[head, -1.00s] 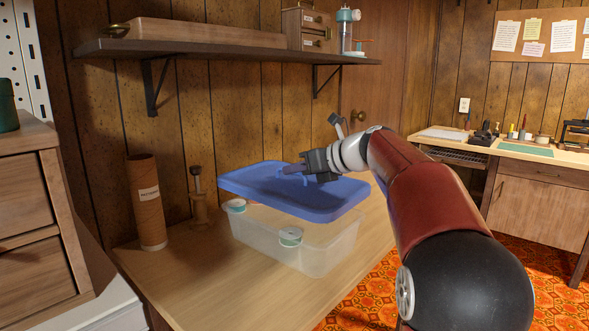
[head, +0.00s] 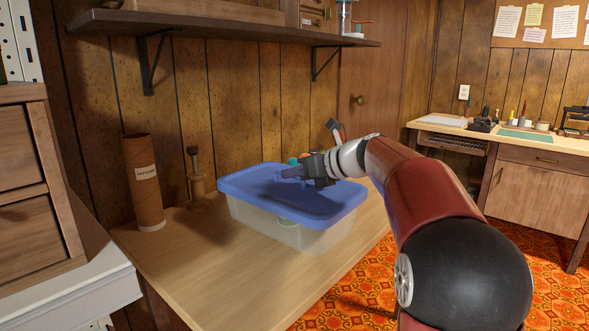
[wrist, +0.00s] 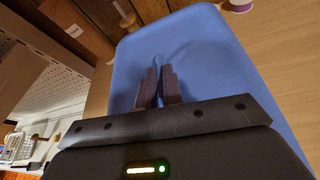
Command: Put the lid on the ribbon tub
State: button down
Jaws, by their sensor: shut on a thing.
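The blue lid (head: 248,200) lies nearly level over the clear ribbon tub (head: 305,239) on the wooden table, covering its top. Its edge appears to meet the tub's rim along the front; I cannot tell whether it is fully seated all round. My gripper (head: 286,173) is above the middle of the lid, shut on its raised handle. In the wrist view the fingers (wrist: 158,82) are close together over the blue lid (wrist: 205,62); they mostly hide the handle. A pale green spool (head: 287,222) shows dimly through the tub's front wall.
A cardboard tube (head: 144,184) and a small wooden stand (head: 196,180) are left of the tub. A shelf (head: 220,26) hangs above. The table's front left (head: 190,270) is clear. A teal object (head: 294,160) shows behind my gripper.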

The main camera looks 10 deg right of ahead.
jog(key=shift+f, duration=0.2)
jog(key=c, duration=1.5)
grip_release()
jog(key=v, duration=0.7)
jog(key=shift+s+d+r, duration=0.15)
jog(key=shift+s+d, duration=0.1)
jog(key=shift+s, duration=0.05)
